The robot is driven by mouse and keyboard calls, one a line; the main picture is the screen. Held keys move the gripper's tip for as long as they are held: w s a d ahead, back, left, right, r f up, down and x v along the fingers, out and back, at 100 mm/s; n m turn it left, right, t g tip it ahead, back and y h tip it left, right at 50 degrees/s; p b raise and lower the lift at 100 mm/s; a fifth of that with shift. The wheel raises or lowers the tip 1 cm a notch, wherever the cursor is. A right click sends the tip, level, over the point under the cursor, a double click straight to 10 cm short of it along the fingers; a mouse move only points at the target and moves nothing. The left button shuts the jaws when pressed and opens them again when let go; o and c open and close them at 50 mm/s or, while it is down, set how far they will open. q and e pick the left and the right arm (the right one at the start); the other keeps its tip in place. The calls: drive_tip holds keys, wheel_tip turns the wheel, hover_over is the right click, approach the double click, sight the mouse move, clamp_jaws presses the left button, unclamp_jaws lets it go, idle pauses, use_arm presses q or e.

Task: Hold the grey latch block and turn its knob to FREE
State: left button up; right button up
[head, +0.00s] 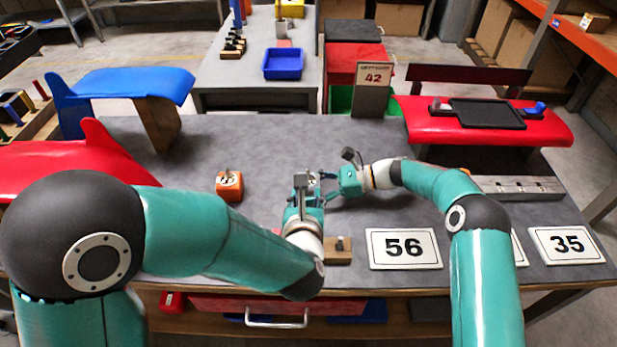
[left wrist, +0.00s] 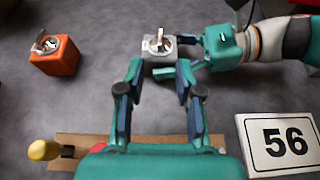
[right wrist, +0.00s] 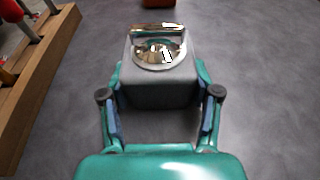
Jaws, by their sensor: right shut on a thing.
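The grey latch block (right wrist: 158,85) has a metal knob (right wrist: 158,48) on a round dial on top. My right gripper (right wrist: 160,100) has its fingers on both sides of the block and is shut on it. In the left wrist view the grey latch block (left wrist: 150,70) lies just beyond my left gripper (left wrist: 158,75), whose fingers are apart and empty. In the head view my left gripper (head: 306,188) partly hides the block, and my right gripper (head: 333,192) comes in from the right. The dial's lettering is too small to read.
An orange block (head: 229,187) with a similar knob stands to the left. A wooden board (head: 338,256) with small tools lies nearer the front, beside the 56 sign (head: 404,249). A metal rail (head: 517,188) lies at the right. The grey tabletop behind the grippers is clear.

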use_arm(q)
drive_tip(key=x, duration=0.9)
drive_tip(key=shift+w+f, duration=0.2)
drive_tip(key=shift+w, duration=0.1)
clamp_jaws()
